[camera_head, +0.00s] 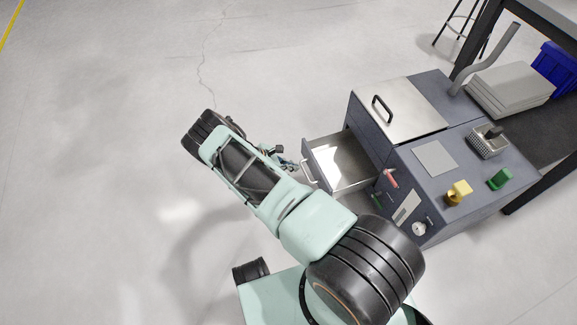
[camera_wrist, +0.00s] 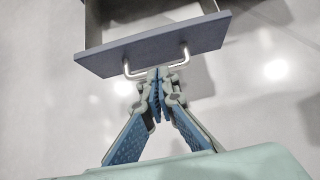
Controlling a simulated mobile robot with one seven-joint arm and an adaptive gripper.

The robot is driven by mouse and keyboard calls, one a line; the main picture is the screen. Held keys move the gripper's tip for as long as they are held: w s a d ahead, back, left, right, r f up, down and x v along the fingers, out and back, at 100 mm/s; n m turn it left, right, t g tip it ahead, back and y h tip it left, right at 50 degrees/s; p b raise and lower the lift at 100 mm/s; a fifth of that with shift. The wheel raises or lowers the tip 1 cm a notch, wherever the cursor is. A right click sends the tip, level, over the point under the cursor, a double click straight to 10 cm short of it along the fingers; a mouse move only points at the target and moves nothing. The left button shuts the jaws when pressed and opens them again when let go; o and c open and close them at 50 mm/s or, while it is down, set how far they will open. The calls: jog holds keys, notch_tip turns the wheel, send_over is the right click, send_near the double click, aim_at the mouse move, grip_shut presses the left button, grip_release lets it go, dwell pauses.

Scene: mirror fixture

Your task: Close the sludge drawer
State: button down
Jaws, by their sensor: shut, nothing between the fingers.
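The sludge drawer (camera_head: 340,167) is pulled out of the left side of a grey-blue cabinet (camera_head: 375,135), in the head view. Its inside looks empty. In the wrist view the drawer front (camera_wrist: 155,48) runs across the top, with a pale U-shaped handle (camera_wrist: 128,70) on it. The handle also shows in the head view (camera_head: 308,174). My gripper (camera_wrist: 155,78) is shut and empty, its tips at the middle of the handle bar. I cannot tell whether they touch it. In the head view my gripper (camera_head: 284,160) is partly hidden behind my arm.
A dark table (camera_head: 540,150) with a blue bin (camera_head: 555,68) stands at right. The floor at left is clear.

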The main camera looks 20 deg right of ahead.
aim_at(316, 167)
jog(key=shift+w+d+f+b, duration=0.1)
jog(key=shift+d+f+b, duration=0.3)
jog(key=shift+d, duration=0.8)
jog(key=shift+s+d+f+b, duration=0.1)
jog(key=shift+d+f, duration=0.5)
jog(key=shift+d, duration=0.55)
jog(key=shift+w+d+f+b, duration=0.1)
jog(key=shift+d+f+b, duration=0.3)
jog(key=shift+d, duration=0.8)
jog(key=shift+f, duration=0.1)
